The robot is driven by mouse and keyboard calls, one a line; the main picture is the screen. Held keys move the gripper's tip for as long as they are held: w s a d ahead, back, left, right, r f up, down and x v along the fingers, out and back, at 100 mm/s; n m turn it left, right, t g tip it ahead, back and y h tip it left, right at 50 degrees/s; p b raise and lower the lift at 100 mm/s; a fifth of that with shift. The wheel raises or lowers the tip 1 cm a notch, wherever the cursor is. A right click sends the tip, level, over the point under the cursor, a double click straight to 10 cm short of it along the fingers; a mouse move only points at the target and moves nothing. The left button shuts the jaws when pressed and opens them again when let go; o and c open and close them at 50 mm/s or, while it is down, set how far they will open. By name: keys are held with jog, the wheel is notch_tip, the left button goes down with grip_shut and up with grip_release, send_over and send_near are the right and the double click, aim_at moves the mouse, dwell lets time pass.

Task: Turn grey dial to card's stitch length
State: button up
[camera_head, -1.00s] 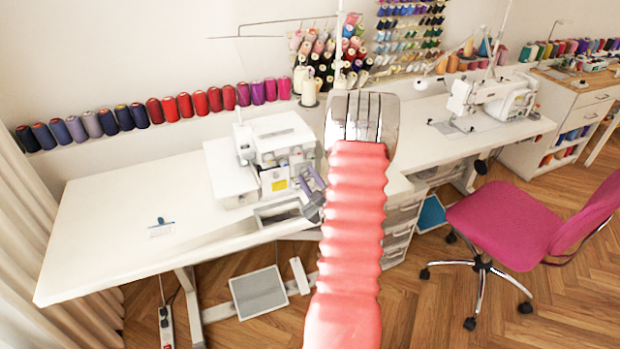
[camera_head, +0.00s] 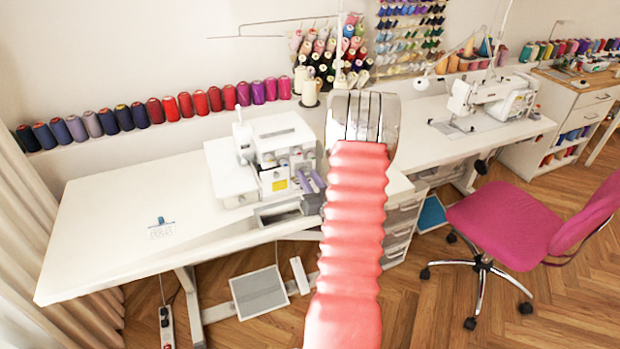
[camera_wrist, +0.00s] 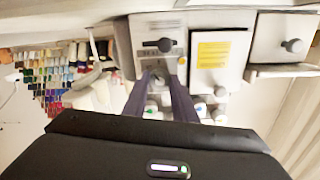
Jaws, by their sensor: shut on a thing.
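The white sewing machine (an overlocker) (camera_head: 275,150) stands on the white table, with a yellow label on its front. My gripper (camera_head: 309,180) is at the machine's front, right of that label. In the wrist view its two dark purple fingers (camera_wrist: 162,76) are shut on a small grey dial (camera_wrist: 160,70) on the machine's face, mostly hidden between the fingertips. The dial's marks cannot be read. A small card (camera_head: 161,231) stands in a blue clip at the table's left; its writing is too small to read.
Thread spools (camera_head: 185,105) line the shelf behind. A second sewing machine (camera_head: 490,100) and a pink chair (camera_head: 510,225) are at the right. The table's left half is mostly clear.

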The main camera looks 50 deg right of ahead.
jog(key=m, duration=0.6)
jog(key=shift+s+d+r+m, duration=0.15)
jog(key=shift+d+m, duration=0.1)
jog(key=shift+m, duration=0.05)
dwell(0.3)
jog(key=o, duration=1)
jog(key=shift+o, duration=0.2)
jog(key=shift+a, duration=0.1)
jog(key=shift+s+a, duration=0.3)
jog(key=shift+s, duration=0.1)
jog(key=v, duration=1.2)
jog(key=shift+s+a, duration=0.15)
jog(key=shift+s, duration=0.2)
